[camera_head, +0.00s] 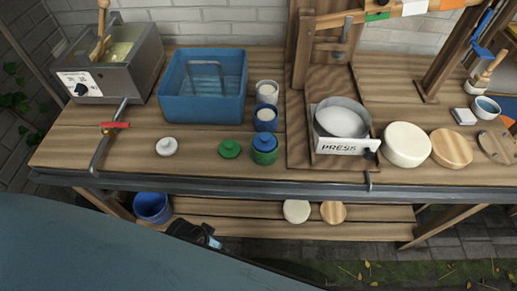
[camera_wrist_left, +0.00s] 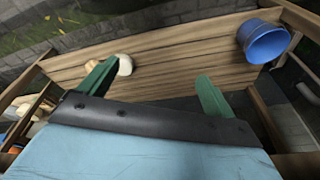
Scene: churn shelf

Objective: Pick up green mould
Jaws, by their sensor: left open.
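The green mould (camera_head: 264,155) stands upright on the workbench in the head view, with a blue piece set in its top. A green lid with a knob (camera_head: 229,149) lies just left of it. In the left wrist view my left gripper (camera_wrist_left: 157,71) has its green fingers wide apart with nothing between them. It faces the lower shelf, below and in front of the bench top. In the head view only a dark part of it shows near the bench's front edge; its fingertips are hidden. The mould is not in the wrist view. My right gripper is in neither view.
A blue mould (camera_head: 265,118) and a white one (camera_head: 267,93) stand behind the green one. A blue basin (camera_head: 203,87) is behind left, the press (camera_head: 341,126) to the right. The lower shelf (camera_head: 380,229) carries a blue bucket (camera_head: 152,206), also in the wrist view (camera_wrist_left: 264,42).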

